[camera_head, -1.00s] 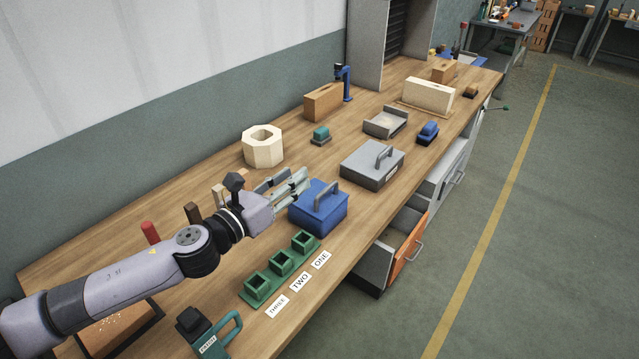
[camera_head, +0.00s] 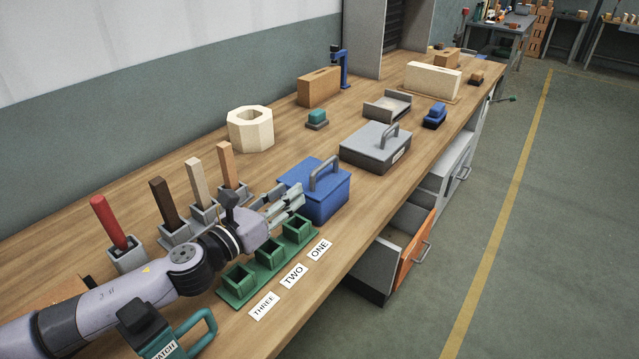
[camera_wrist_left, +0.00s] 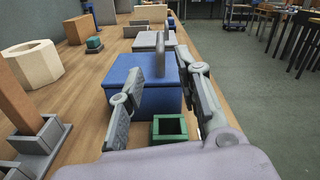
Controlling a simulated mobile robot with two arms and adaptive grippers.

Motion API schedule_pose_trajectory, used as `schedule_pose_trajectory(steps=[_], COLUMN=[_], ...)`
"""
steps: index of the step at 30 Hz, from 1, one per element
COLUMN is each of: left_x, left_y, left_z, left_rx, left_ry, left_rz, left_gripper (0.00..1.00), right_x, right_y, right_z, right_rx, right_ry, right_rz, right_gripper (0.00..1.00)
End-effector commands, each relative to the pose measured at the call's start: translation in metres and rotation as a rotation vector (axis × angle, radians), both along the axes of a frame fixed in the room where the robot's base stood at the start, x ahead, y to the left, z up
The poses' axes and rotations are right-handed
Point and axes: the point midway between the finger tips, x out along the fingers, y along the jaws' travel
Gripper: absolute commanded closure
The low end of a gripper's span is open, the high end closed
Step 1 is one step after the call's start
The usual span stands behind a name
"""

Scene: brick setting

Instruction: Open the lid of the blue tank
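The blue tank (camera_head: 318,205) stands on the wooden bench, its flat blue lid (camera_head: 300,174) down on it. A grey arched handle (camera_head: 325,171) rises from the lid. My left gripper (camera_head: 290,197) is just in front and to the left of the tank in the head view, with its fingers apart and empty. In the left wrist view, the gripper (camera_wrist_left: 160,98) frames part of the blue tank (camera_wrist_left: 155,104), and the handle (camera_wrist_left: 160,55) stands upright ahead of it. I cannot tell whether a finger touches the tank. My right gripper is not in view.
A green block with three square sockets (camera_head: 268,256) lies close under my left gripper, with ONE, TWO and THREE labels beside it. Grey holders with coloured sticks (camera_head: 198,188) stand behind my arm. A grey lidded box (camera_head: 375,150) sits beyond the tank. An orange-fronted drawer (camera_head: 413,250) hangs open below.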

Motion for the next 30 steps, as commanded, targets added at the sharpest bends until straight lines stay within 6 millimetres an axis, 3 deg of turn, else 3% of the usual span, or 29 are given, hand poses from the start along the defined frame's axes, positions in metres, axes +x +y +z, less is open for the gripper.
schedule_pose_trajectory(steps=[5, 19, 30], left_x=[0.012, 0.083, 0.097], left_y=[-0.009, -0.06, -0.07], left_z=[0.001, 0.0, -0.001], left_rx=[-0.002, -0.001, 0.0], left_ry=[-0.001, 0.0, 0.0], left_rz=[-0.001, 0.0, 0.0], left_gripper=[0.69, 0.69, 0.69], right_x=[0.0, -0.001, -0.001], right_y=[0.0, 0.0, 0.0], right_z=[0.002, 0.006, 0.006], right_rx=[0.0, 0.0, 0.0], right_ry=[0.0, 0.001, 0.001], right_rz=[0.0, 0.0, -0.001], right_gripper=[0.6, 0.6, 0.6])
